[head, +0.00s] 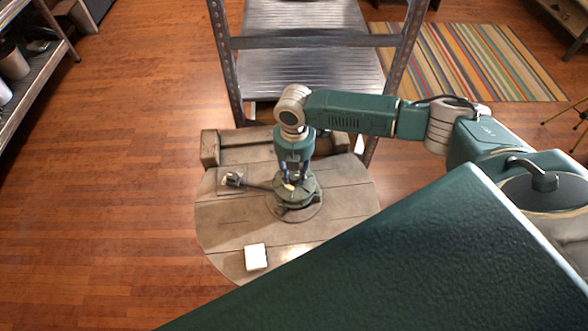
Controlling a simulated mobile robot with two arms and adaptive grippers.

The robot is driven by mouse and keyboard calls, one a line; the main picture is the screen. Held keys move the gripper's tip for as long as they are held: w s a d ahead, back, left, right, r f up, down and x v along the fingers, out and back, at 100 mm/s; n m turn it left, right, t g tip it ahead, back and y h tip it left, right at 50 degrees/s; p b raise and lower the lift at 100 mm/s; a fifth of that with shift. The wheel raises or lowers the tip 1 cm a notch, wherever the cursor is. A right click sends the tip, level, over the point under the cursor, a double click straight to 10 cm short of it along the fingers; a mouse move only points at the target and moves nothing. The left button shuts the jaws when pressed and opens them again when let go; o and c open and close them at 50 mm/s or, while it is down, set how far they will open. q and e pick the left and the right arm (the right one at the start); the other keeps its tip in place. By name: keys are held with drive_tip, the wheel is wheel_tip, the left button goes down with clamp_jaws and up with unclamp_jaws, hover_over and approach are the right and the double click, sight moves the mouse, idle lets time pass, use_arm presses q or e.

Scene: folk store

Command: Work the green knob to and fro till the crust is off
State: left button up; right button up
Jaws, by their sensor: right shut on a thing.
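The green knob (309,190) sits on a round grey base (298,214) on the round wooden table (225,225). My right gripper (297,180) points down from above, and its fingers are shut on the knob. The fingers hide part of the knob. A small pale yellowish patch (288,187) shows at the knob's left side; I cannot tell whether it is crust. A dark rod with a grey end piece (234,180) reaches left from the base. My left gripper is not in view.
A white block (256,257) lies near the table's front edge. A wooden beam (209,148) lies along the back. A metal shelf rack (300,55) stands behind the table. Another shelf (45,60) is at the far left. A striped rug (480,65) lies at the back right.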

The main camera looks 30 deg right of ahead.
sight(294, 174)
drive_tip(key=n+p, duration=0.1)
drive_tip(key=n, duration=0.4)
drive_tip(key=shift+w+d+r+n, duration=0.1)
drive_tip(key=shift+n, duration=0.2)
drive_tip(key=n, duration=0.4)
drive_tip(key=shift+n, duration=0.4)
drive_tip(key=shift+w, duration=0.1)
drive_tip(key=o, duration=0.9)
drive_tip(key=shift+o, duration=1.3)
wheel_tip(294, 174, up, 12)
